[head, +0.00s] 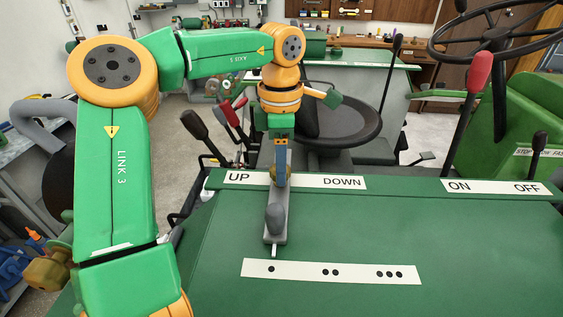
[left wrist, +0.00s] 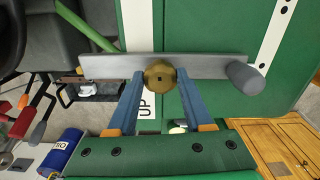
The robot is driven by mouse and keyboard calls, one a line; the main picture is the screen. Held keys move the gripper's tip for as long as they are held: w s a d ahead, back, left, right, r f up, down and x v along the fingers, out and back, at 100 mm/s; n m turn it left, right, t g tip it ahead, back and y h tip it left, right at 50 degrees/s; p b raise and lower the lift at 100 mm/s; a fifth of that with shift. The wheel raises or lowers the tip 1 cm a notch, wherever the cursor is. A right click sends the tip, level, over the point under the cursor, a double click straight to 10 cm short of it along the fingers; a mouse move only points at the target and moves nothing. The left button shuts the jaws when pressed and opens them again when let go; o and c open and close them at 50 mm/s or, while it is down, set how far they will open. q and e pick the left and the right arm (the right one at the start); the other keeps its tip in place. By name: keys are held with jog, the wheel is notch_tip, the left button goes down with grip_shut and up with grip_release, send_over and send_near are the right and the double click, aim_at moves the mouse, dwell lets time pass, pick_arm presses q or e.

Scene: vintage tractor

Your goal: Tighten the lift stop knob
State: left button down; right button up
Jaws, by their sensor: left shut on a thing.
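The lift stop knob, a round brass-coloured knob (left wrist: 160,75), sits on a grey flat lever bar (left wrist: 110,66) in the left wrist view. My left gripper (head: 281,178) is at the knob in the head view, by the UP end of the UP/DOWN label (head: 342,182). Its blue fingers lie on either side of the knob and are shut on it. They partly hide the knob in the head view. The lever bar runs toward the front of the green panel and carries a dark grey rounded grip (head: 276,218). My right gripper is out of view.
A dotted scale strip (head: 330,272) lies on the green panel (head: 440,230) near the lever's pointed end. A red-gripped lever (head: 480,70) and an ON/OFF label (head: 493,187) are at right. Black and red levers (head: 195,125) stand left of my gripper; the seat (head: 340,125) is behind it.

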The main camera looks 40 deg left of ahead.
pick_arm(q)
jog(key=shift+r+m, duration=0.1)
jog(key=shift+m, duration=0.4)
jog(key=c, duration=0.6)
grip_release()
jog(key=o, duration=0.3)
jog(key=shift+a, duration=0.1)
notch_tip(320, 180, up, 7)
jog(key=shift+s+r, duration=0.1)
